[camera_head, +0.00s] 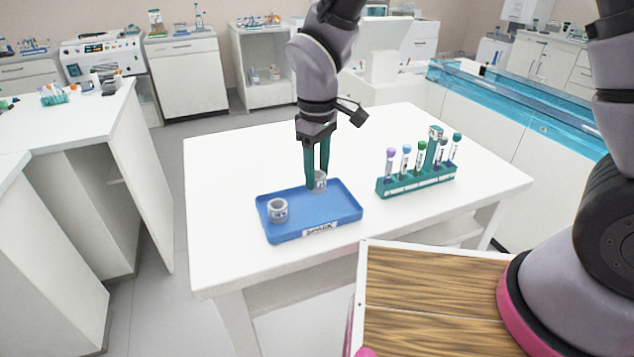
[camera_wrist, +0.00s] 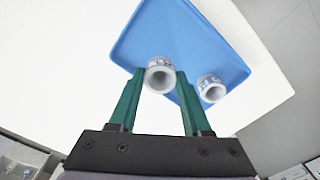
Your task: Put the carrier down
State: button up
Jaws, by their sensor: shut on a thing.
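My gripper (camera_head: 316,184) has green fingers pointing down at the back edge of the blue tray (camera_head: 325,212). It is shut on a small grey-white ring-shaped carrier (camera_head: 321,179). A second carrier (camera_head: 278,210) stands upright at the tray's left side, apart from the held one. It also shows in the wrist view (camera_wrist: 211,88).
The tray lies on a white table (camera_head: 235,160). A green rack (camera_head: 418,182) with several capped tubes stands to the right of the tray. The tray's middle and right side are bare. A wood-topped surface (camera_head: 435,290) is in front.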

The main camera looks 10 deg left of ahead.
aim_at(317, 183)
jog(key=shift+f, duration=1.45)
jog(key=shift+f, duration=0.15)
jog(key=o, duration=1)
jog(key=shift+c, duration=0.2)
notch_tip(317, 183, up, 12)
jog(key=shift+r, duration=0.25)
